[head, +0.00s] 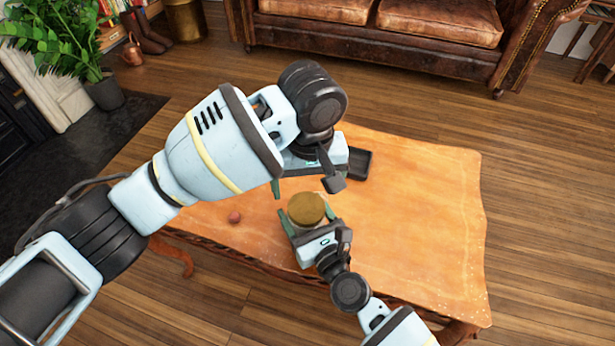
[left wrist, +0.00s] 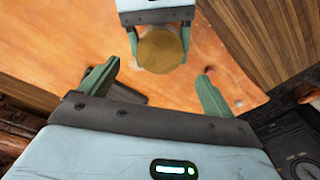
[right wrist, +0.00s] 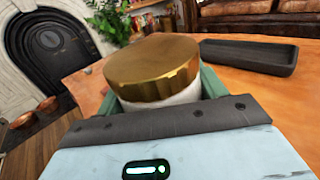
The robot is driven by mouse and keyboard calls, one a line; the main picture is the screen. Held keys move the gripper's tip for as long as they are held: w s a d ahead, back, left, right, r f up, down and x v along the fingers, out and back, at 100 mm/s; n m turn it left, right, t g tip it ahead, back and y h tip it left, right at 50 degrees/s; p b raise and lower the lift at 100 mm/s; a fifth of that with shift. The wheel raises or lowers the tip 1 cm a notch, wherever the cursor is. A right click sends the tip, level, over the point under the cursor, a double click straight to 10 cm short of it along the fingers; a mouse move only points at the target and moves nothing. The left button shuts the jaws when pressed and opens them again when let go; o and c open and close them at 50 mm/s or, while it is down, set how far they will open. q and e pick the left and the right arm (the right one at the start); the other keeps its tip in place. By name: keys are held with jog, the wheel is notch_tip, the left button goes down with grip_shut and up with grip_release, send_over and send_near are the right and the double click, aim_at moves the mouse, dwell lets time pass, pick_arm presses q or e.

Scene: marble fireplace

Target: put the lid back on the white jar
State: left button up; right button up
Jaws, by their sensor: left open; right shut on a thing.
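The gold lid (head: 306,208) sits on top of the white jar; it also shows from above in the left wrist view (left wrist: 160,50). In the right wrist view the lid (right wrist: 153,68) covers the jar's mouth, with a strip of the white jar (right wrist: 180,96) below it. I cannot tell whether it is fully seated. My right gripper (head: 309,220) is shut on the jar, one finger on each side below the lid. My left gripper (head: 305,187) is open and empty, above the table and just beyond the jar in the head view, apart from the lid.
A black tray (right wrist: 250,55) lies on the wooden table (head: 420,210) behind the jar, partly hidden by my left gripper in the head view. A small reddish ball (head: 234,217) lies left of the jar. The table's right side is clear.

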aim_at(306, 207)
pick_arm(q)
jog(key=r+n, duration=0.1)
jog(key=n, duration=0.2)
jog(key=shift+r+n, duration=0.2)
jog(key=shift+n, duration=0.1)
jog(key=shift+f, duration=0.1)
jog(key=shift+w+a+f, duration=0.1)
jog(key=shift+f, duration=1.9)
jog(key=shift+w+f, duration=0.1)
jog(key=shift+f, duration=1.85)
jog(key=c, duration=1)
jog(key=m, duration=0.4)
jog(key=shift+c, duration=0.2)
jog(key=m, duration=0.5)
jog(key=shift+m, duration=0.4)
